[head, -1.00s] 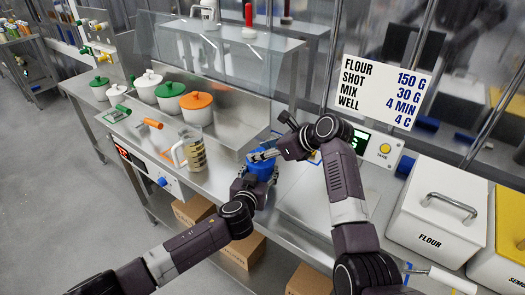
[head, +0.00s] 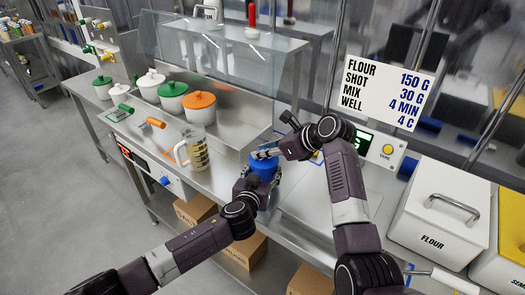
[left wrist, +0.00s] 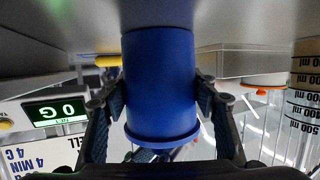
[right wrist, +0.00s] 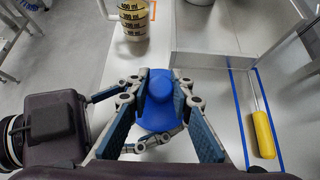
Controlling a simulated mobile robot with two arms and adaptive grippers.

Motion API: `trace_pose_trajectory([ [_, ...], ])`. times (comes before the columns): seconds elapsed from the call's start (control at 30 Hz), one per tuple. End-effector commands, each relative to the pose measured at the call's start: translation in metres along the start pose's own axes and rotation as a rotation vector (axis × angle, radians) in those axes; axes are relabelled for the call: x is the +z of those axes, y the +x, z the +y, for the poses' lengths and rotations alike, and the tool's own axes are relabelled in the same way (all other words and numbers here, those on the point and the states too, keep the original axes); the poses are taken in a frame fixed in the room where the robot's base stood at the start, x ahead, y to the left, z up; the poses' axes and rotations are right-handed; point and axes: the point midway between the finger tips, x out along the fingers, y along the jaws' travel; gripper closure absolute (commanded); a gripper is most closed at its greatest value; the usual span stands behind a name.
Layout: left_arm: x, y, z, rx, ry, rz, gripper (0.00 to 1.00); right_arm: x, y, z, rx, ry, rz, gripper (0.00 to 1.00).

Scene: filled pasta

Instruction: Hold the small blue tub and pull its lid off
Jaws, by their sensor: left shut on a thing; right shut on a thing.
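The small blue tub (left wrist: 158,80) is between my two grippers over the steel counter, partly hidden by them in the head view. My left gripper (left wrist: 160,105) has a finger on each side of the tub's round body and is shut on it. A wider blue rim, the lid's edge (left wrist: 162,138), shows in the left wrist view. In the right wrist view, the blue lid (right wrist: 155,118) has a rounded knob. My right gripper (right wrist: 163,78) is above the tub, shut on the lid with a finger on each side. I cannot tell whether the lid is apart from the body.
A measuring jug (head: 196,153) stands left of the tub. Several lidded pots (head: 199,107) line the back. A glowing scale display (left wrist: 62,112) and a yellow-handled tool (right wrist: 263,135) are nearby. The white flour bin (head: 437,212) stands at the right.

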Motion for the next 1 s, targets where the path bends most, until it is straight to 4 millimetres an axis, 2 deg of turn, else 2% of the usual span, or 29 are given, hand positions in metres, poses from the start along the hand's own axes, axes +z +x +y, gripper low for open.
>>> trace_pose_trajectory([
  [0.03, -0.004, 0.000, 0.005, 0.010, -0.003, 0.009, 0.81, -0.011, 0.003, 0.000, 0.003, 0.008, 0.022, 1.00],
  [0.37, -0.004, 0.000, 0.001, 0.003, 0.001, 0.008, 0.81, -0.003, -0.002, 0.001, 0.004, 0.008, 0.020, 1.00],
  [1.0, -0.002, 0.000, -0.001, -0.002, 0.001, 0.004, 0.81, 0.028, -0.023, 0.000, 0.001, 0.003, 0.006, 1.00],
])
